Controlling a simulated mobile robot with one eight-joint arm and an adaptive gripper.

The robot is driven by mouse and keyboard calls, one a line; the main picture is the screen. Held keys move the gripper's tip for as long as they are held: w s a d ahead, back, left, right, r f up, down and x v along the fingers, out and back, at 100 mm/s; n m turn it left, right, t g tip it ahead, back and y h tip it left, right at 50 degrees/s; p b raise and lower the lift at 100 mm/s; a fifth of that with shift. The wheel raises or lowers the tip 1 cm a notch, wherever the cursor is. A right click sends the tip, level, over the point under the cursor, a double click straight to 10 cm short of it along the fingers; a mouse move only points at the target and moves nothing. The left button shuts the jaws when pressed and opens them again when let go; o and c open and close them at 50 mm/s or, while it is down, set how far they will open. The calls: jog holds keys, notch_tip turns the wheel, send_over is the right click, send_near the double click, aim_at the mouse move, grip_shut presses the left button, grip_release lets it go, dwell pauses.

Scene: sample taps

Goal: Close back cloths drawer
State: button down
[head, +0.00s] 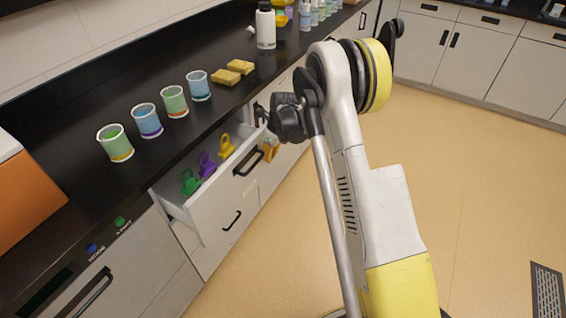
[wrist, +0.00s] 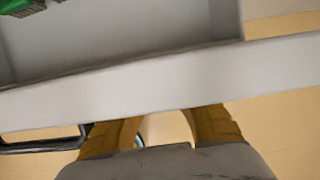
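A white drawer (head: 222,190) in the counter front stands pulled out. Green (head: 190,182), purple (head: 206,163) and yellow (head: 226,146) items lie inside it. Its black handle (head: 248,162) is on the front face. My gripper (head: 270,151) is at the right end of the drawer front, outside the drawer. In the wrist view the drawer's front panel (wrist: 150,88) runs across the picture. The two yellow fingers of my gripper (wrist: 165,118) are apart, just outside the panel, with nothing between them. The handle is to their left. I cannot tell whether they touch the panel.
On the black counter stand several cups (head: 147,120), yellow sponges (head: 232,71) and a white bottle (head: 265,27). An orange box (head: 25,190) is at the left. Another drawer with a handle (head: 232,220) is below.

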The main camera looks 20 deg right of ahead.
jog(key=shift+w+a, duration=1)
jog(key=shift+w, duration=0.25)
jog(key=shift+w+a, duration=0.95)
jog(key=shift+w, duration=0.3)
